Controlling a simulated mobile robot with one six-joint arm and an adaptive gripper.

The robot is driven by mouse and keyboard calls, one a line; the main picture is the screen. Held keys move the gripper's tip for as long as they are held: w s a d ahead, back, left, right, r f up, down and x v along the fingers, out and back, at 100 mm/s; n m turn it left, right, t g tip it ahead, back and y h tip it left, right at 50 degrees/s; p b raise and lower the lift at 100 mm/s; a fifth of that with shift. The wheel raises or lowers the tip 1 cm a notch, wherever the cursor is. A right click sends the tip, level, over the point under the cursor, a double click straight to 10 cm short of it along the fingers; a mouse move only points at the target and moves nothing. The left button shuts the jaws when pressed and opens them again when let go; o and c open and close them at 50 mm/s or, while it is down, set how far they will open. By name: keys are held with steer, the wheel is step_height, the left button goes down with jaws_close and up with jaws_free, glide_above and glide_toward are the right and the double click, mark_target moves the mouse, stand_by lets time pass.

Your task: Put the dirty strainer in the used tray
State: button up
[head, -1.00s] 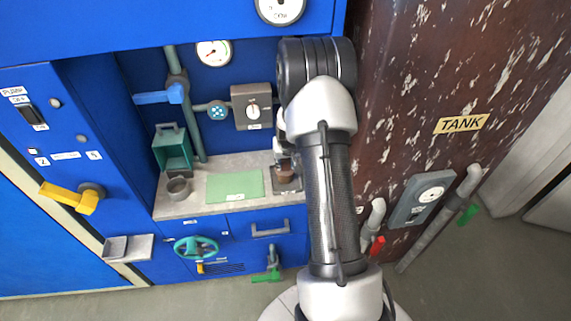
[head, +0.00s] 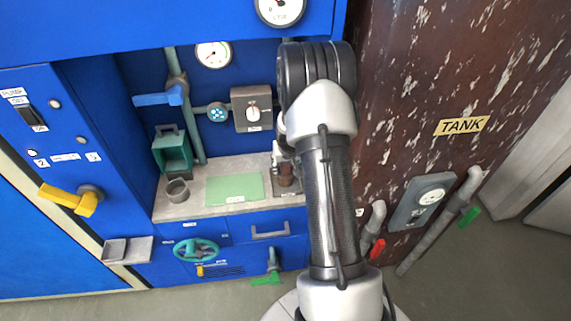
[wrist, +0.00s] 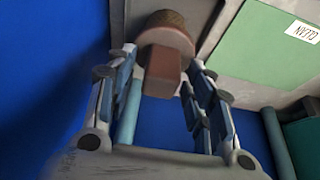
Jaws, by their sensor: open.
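A brown strainer (head: 286,175) with a rough, dirty-looking bowl is at the right end of the counter, over a small dark tray (head: 291,191). In the wrist view the strainer's reddish-brown handle (wrist: 162,70) points towards me between the fingers, with the bowl beyond. My gripper (wrist: 163,76) is open, a finger on each side of the handle. In the head view my gripper (head: 279,163) is low over the counter, partly hidden by my arm. I cannot tell whether the strainer rests fully on the tray.
A green mat (head: 234,189), labelled CLEAN in the wrist view, lies left of the tray. A grey box with a knob (head: 252,109) is on the back wall. The tank (head: 440,90) bounds the right.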

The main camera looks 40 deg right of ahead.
steer(key=p+v, duration=0.4)
steer(key=v, duration=0.8)
steer(key=s+a+r+n+y, duration=0.1)
steer(key=s+a+r+n, duration=0.3)
steer(key=a+r, duration=1.25)
steer(key=s+a+r+n, duration=0.1)
steer(key=s+a+r, duration=0.2)
steer(key=s+a, duration=0.3)
steer(key=s+a+r+n+y, duration=0.1)
steer(key=s+a+r, duration=0.2)
steer(key=s, duration=1.1)
steer(key=a, duration=0.3)
steer(key=shift+a+r+t, duration=0.15)
steer(key=shift+a+t, duration=0.2)
steer(key=shift+t, duration=0.05)
